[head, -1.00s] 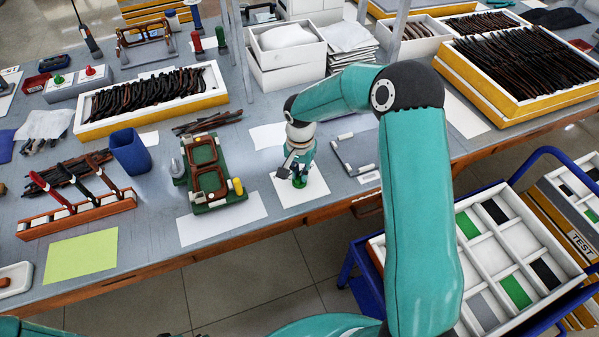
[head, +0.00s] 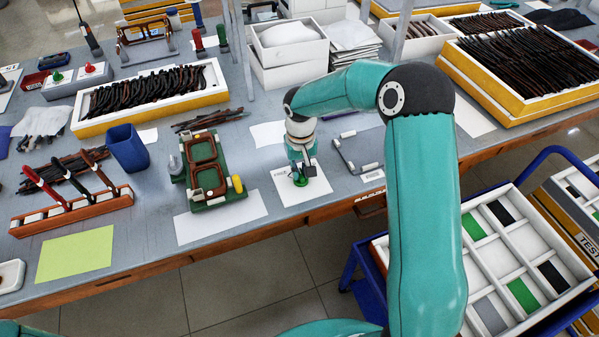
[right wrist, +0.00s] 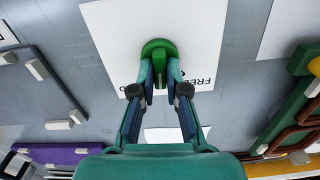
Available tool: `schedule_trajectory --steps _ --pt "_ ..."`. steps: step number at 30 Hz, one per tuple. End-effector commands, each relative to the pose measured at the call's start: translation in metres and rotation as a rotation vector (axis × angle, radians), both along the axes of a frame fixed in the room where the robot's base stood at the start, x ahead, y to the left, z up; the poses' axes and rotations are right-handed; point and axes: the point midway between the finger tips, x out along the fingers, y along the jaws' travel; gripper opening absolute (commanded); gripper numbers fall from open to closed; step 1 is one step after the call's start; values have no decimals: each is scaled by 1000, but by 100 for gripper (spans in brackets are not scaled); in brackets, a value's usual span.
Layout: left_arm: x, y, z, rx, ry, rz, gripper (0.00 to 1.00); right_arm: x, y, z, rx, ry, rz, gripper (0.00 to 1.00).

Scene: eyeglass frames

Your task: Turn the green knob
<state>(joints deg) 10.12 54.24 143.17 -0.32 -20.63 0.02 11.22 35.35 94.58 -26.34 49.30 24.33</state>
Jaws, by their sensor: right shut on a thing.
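The green knob (head: 301,181) stands on a white sheet (head: 286,196) with printed letters near the front edge of the bench. My right gripper (head: 298,170) reaches down over it and hides part of it. In the right wrist view the knob (right wrist: 159,46) shows as a rounded green top between the fingertips, and my right gripper (right wrist: 161,72) is shut on it from both sides. My left gripper is not in view.
A green fixture with brown eyeglass frames (head: 206,163) lies left of the knob. A grey bracket (head: 345,160) lies to its right. A blank white sheet (head: 225,222) is at the front edge. A blue cart with a compartment tray (head: 497,257) stands at the right.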

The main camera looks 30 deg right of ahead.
Motion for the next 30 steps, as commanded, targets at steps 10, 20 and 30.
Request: schedule_trajectory --steps 10,20,30 --pt "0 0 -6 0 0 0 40 4 2 2 -1 -13 329 0" --pt "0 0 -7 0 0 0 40 4 3 3 -3 -15 627 0" --pt "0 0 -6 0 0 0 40 3 4 3 -5 -15 827 0"
